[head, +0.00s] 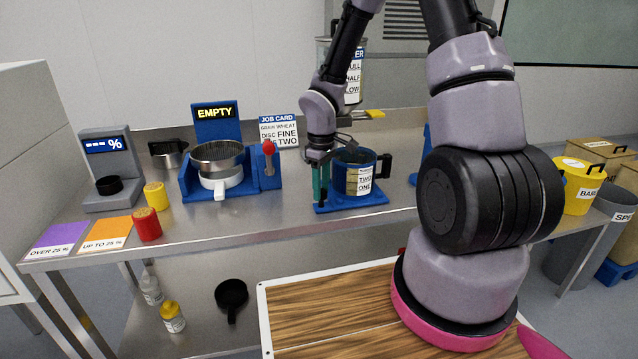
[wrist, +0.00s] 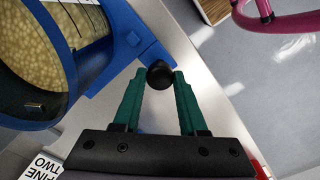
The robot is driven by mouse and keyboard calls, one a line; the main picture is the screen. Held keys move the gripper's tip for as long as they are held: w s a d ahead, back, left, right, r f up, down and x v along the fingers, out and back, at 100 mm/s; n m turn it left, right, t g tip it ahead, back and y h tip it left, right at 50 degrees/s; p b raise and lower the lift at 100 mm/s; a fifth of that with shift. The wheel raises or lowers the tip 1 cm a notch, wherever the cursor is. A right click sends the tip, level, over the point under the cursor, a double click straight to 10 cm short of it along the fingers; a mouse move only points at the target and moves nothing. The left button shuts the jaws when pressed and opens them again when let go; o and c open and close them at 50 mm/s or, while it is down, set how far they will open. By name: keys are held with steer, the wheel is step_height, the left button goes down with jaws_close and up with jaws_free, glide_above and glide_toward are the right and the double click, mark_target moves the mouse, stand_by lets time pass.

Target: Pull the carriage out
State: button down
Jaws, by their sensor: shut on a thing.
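A blue carriage (head: 352,200) sits on the steel bench near its front edge, with a blue round vessel (head: 371,160) on it. The vessel has a black side handle and a label reading TWO and ONE. My gripper (head: 319,188) points down at the left side of this unit. In the wrist view, my gripper (wrist: 160,80) has its green fingers shut on a round black knob (wrist: 160,73) beside the blue body. Pale grains show inside the vessel in the wrist view (wrist: 45,60).
A blue sieve stand (head: 218,165) marked EMPTY, with a red-knobbed lever, stands to the left. A job card (head: 279,131) stands behind. Red (head: 147,224) and yellow (head: 155,195) pots and a percent meter (head: 109,186) are further left. Bench front edge lies close.

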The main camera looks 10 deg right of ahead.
steer(key=shift+s, duration=0.9)
steer(key=shift+c, duration=2.2)
jaws_free()
steer(key=shift+r, duration=0.1)
steer(key=shift+r, duration=0.3)
step_height(320, 180, up, 10)
